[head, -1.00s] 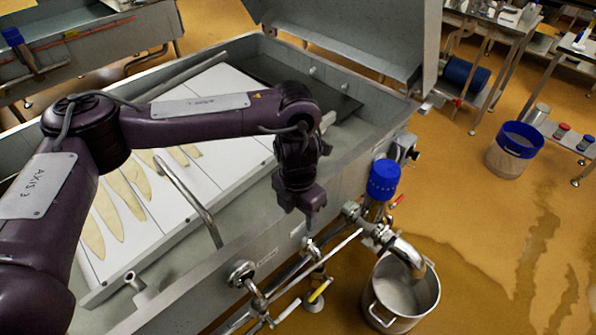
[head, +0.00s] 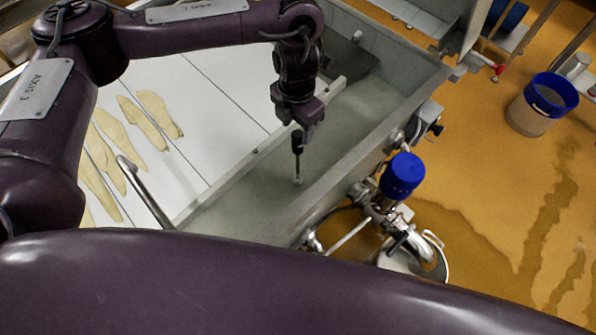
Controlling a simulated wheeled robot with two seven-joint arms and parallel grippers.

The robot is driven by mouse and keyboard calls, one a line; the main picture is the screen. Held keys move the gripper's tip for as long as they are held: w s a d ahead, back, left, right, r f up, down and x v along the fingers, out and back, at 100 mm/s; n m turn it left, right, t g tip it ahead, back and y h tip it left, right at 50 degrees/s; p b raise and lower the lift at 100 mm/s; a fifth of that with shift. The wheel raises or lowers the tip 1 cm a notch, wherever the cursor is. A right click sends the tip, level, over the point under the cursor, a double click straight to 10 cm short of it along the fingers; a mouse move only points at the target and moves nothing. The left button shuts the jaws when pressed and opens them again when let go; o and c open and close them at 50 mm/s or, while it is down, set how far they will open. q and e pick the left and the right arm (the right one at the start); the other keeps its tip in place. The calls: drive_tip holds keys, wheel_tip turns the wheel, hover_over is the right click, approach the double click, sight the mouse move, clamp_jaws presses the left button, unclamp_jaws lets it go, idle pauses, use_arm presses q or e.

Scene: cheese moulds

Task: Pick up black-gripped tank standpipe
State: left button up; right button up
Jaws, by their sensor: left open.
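The tank standpipe stands in the grey tank's trough, with its black grip (head: 297,141) on top and a thin metal rod (head: 298,166) running down to the tank floor. My left gripper (head: 300,121) points down right over the black grip. Its jaws are open, and its fingers are small and dark, so I cannot tell whether the grip's top is between them. My right gripper is out of view.
The tank (head: 352,172) has a raised wall beside the standpipe. White boards with pale flat pieces (head: 118,138) lie left of it. A blue-capped valve (head: 402,175) and pipes are outside the wall. A blue-rimmed bucket (head: 545,104) stands on the floor.

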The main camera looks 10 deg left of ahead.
sight(298, 134)
use_arm(q)
drive_tip(key=shift+s+f, duration=0.2)
drive_tip(key=shift+f, duration=0.95)
drive_tip(key=f, duration=0.3)
drive_tip(key=shift+w+d, duration=0.1)
drive_tip(key=shift+w, duration=0.1)
drive_tip(key=c, duration=0.7)
clamp_jaws()
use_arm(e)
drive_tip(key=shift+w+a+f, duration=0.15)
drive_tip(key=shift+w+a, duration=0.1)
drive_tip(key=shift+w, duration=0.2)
